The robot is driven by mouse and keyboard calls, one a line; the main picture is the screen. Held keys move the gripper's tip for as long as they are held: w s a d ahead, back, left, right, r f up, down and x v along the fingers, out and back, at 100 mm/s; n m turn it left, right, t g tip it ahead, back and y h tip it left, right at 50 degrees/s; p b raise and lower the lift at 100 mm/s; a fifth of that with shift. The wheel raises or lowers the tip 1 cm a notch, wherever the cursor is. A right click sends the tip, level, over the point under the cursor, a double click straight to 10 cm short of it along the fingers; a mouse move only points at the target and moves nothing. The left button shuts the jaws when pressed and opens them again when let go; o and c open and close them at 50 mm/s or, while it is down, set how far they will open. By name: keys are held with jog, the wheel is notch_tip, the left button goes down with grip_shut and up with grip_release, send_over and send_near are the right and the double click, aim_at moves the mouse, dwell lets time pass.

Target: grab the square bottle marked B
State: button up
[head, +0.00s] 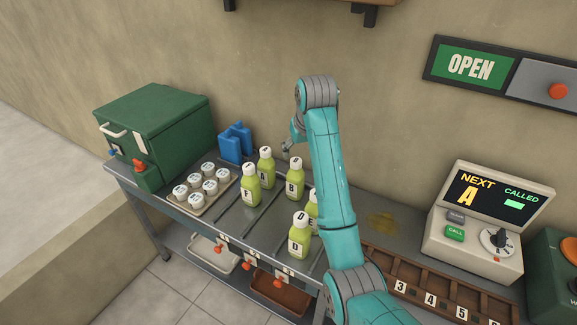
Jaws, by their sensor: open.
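The bottle marked B (294,184) is square, filled yellow-green, with a white cap and a white label. It stands upright on the grey metal counter (232,222), just left of my arm. My gripper (286,149) is small in the head view, above and slightly left of B's cap in the picture. It is open, and no bottle shows in it. Whether it touches B's cap I cannot tell.
Similar bottles stand close by: F (250,187), one behind it (265,168), D (298,238), and E (312,213), partly hidden by my arm. Also there are a capped-cup tray (208,209), blue block (236,143), green cooler (160,125), and call console (485,225).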

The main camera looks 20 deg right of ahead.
aim_at(296, 161)
jog(key=x, duration=0.2)
jog(key=w+x, duration=0.1)
jog(key=x, duration=0.2)
jog(key=shift+w, duration=0.2)
jog(key=shift+w+d+x, duration=0.15)
jog(key=shift+d+x, duration=0.05)
jog(key=shift+x, duration=1.25)
jog(key=shift+w+d+x, duration=0.15)
jog(key=shift+x, duration=1.25)
jog(key=shift+r, duration=0.1)
grip_shut()
